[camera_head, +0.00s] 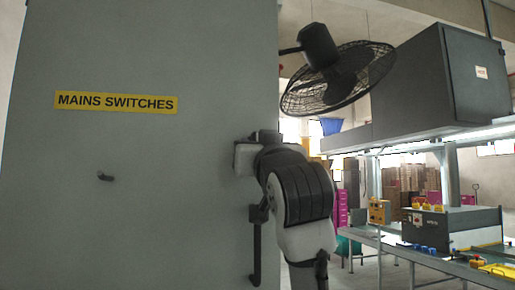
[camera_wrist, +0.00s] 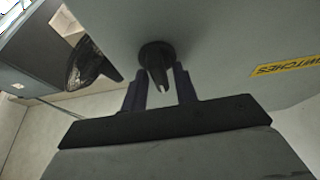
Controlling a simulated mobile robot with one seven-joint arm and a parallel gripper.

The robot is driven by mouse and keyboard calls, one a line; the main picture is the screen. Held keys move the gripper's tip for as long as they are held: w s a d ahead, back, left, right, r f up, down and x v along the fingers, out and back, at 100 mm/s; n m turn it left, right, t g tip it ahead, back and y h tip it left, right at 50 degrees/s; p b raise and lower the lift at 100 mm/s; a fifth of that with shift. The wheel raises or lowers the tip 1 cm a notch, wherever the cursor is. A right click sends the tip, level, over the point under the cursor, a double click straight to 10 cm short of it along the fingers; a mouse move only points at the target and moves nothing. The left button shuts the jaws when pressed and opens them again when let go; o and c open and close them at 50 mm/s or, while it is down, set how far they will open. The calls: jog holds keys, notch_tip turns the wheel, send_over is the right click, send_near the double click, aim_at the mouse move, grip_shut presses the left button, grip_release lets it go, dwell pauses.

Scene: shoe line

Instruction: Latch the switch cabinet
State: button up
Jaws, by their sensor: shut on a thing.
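The grey switch cabinet (camera_head: 190,60) fills the left of the head view, its door face flat and carrying a yellow MAINS SWITCHES label (camera_head: 116,102). In the wrist view a black turn knob (camera_wrist: 157,62) with a round base and a tapered grip stands on the door. My gripper (camera_wrist: 158,78) has a finger on each side of this knob and is shut on it. In the head view my arm reaches the door's right edge and hides the knob and fingertips. The knob's exact turn angle is hard to tell.
A black vertical handle (camera_head: 256,245) is at the door's lower right, below my wrist. A small dark fitting (camera_head: 105,177) is on the door. A caged fan (camera_head: 340,80) and a grey box (camera_head: 440,80) are at right, above a workbench (camera_head: 430,255).

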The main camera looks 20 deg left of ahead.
jog(key=o, duration=0.7)
jog(key=shift+c, duration=0.2)
jog(key=shift+s, duration=0.1)
jog(key=b+v, duration=0.6)
jog(key=v, duration=0.7)
jog(key=shift+s+d, duration=0.25)
jog(key=shift+f, duration=0.1)
